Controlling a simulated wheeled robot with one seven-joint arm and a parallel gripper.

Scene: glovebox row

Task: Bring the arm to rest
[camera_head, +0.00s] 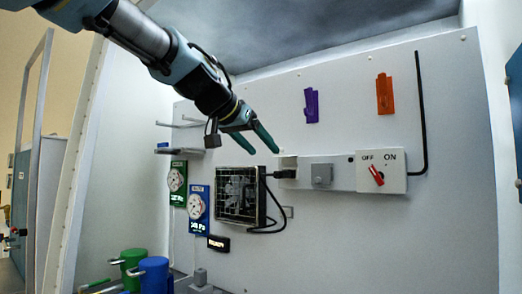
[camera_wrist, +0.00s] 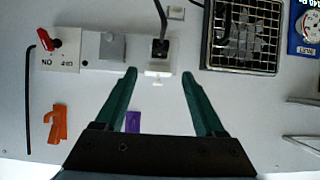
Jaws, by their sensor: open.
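My gripper (camera_head: 258,140) is open and empty. It hangs in the air in front of the white back panel (camera_head: 450,200), above the fan box and left of the purple clip in the head view. My arm reaches in from the top left of the head view. No object is seen between or touching the fingers.
On the panel are a fan box (camera_head: 240,195) with a plugged cable, a switch box (camera_head: 381,172) with a red knob, a purple clip (camera_head: 311,105), an orange clip (camera_head: 384,93) and a black rod (camera_head: 421,120). Green (camera_head: 132,265) and blue (camera_head: 153,273) cylinders stand lower left.

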